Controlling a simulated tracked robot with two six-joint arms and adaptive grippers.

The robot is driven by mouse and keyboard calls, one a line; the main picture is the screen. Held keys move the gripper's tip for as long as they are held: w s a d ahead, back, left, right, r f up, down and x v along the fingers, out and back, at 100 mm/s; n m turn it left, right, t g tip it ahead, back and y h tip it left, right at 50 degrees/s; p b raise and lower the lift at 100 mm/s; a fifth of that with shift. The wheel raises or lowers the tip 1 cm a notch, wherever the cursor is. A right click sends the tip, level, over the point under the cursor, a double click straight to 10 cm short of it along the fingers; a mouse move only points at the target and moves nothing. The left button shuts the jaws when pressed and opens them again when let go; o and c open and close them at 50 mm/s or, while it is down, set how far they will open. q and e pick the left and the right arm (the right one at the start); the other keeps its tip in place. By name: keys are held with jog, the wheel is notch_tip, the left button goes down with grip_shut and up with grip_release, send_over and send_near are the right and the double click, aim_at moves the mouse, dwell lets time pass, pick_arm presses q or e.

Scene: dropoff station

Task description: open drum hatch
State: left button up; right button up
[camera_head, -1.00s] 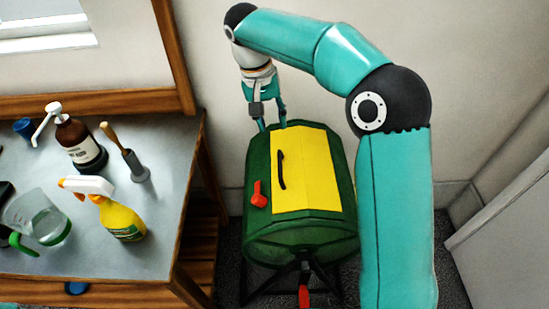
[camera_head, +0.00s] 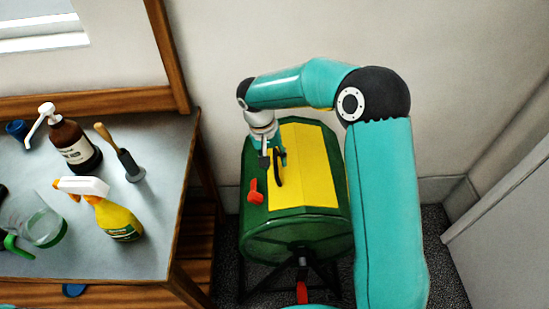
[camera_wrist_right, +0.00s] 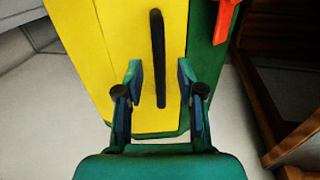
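The green drum (camera_head: 295,240) stands on a dark frame, with its yellow hatch (camera_head: 312,180) lying flush on top. A black bar handle (camera_head: 278,172) runs along the hatch's left part. A red latch (camera_head: 254,192) sits on the green beside the hatch; it also shows in the right wrist view (camera_wrist_right: 222,20). My right gripper (camera_head: 272,161) is at the handle's far end, pointing down. In the right wrist view its fingers (camera_wrist_right: 159,78) are open, one on each side of the handle (camera_wrist_right: 158,50), with gaps visible. My left gripper is not in view.
A grey-topped table (camera_head: 130,240) on the left holds a brown pump bottle (camera_head: 75,145), a yellow spray bottle (camera_head: 118,220), a wooden-handled tool (camera_head: 130,165) and a clear jug (camera_head: 40,225). The wall is behind the drum. A white panel (camera_head: 510,220) stands at the right.

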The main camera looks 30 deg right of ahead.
grip_shut()
dwell(0.3)
